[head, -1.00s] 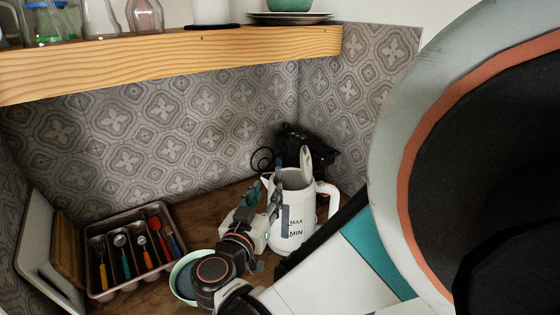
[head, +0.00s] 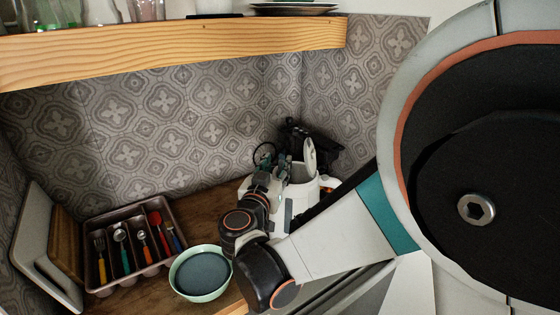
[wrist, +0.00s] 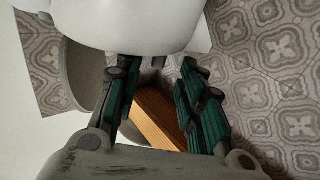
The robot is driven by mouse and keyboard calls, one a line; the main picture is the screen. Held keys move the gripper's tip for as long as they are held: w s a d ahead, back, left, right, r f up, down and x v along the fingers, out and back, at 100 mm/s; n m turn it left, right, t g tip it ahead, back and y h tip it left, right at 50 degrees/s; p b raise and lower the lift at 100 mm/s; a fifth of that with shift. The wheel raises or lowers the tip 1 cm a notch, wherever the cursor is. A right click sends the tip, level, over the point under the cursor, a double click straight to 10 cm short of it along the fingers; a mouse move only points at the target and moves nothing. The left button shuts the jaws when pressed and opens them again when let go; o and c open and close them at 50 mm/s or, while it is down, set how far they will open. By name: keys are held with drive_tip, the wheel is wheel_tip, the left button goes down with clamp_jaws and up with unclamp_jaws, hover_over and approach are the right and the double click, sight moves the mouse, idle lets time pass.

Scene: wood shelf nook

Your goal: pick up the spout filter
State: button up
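The white kettle (head: 301,196) stands at the back right of the counter, its grey-white lid (head: 309,154) raised upright. My arm covers much of its left side and spout. I cannot make out the spout filter for certain in either view. My gripper (wrist: 160,70) shows two dark green-padded fingers spread apart, with no object clearly held between them. A large white rounded body (wrist: 135,22), apparently the kettle, lies just beyond the fingertips; I cannot tell whether they touch it.
A green bowl (head: 178,284) stands at the counter's front. A cutlery tray (head: 103,288) and cutting boards (head: 32,240) are at the left. A black object (head: 297,132) is behind the kettle. The wooden shelf (head: 170,54) overhangs the back. Bare counter shows between tray and kettle.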

sight(280, 162)
drive_tip(key=b+x, duration=0.1)
drive_tip(key=x, duration=0.2)
drive_tip(key=shift+w+d+f, duration=0.15)
drive_tip(key=shift+w+d, duration=0.1)
drive_tip(key=shift+w, duration=0.1)
drive_tip(key=shift+c, duration=0.6)
drive_tip(key=c, duration=0.7)
